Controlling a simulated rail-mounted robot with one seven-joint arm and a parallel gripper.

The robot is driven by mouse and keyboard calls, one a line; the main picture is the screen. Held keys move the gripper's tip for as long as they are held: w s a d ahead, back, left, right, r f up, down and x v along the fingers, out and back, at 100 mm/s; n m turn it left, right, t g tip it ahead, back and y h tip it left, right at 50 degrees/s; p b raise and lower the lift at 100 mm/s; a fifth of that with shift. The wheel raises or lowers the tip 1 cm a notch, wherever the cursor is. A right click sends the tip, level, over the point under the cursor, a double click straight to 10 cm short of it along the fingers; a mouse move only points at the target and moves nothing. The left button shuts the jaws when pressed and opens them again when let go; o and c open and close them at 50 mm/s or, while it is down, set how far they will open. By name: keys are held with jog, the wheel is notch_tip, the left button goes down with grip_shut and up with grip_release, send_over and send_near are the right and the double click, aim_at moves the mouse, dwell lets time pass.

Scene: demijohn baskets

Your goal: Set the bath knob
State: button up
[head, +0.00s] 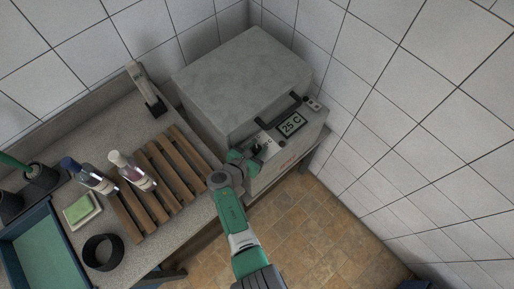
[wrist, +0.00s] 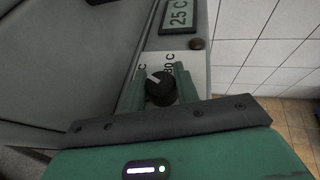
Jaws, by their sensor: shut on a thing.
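The bath knob (wrist: 161,90) is a round black dial with a pale pointer mark, on the front panel of the grey water bath (head: 243,80). In the wrist view the pointer leans to the upper left. My gripper (wrist: 160,80) has its two green fingers on either side of the knob, shut on it. In the head view my gripper (head: 250,157) reaches the front panel and mostly hides the knob. A display (head: 291,124) reads 25 C; it also shows in the wrist view (wrist: 180,14). Scale labels sit beside the knob, one partly hidden.
A dark handle (head: 281,110) is on the bath's front. The tiled floor in front is clear.

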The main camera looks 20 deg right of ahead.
dwell(0.3)
jog(key=o, duration=1)
jog(key=shift+c, duration=0.2)
jog(key=p+v, duration=0.3)
jog(key=v, duration=0.4)
jog(key=shift+s+a+r, duration=0.2)
jog(key=shift+s+a, duration=0.05)
jog(key=shift+a, duration=0.05)
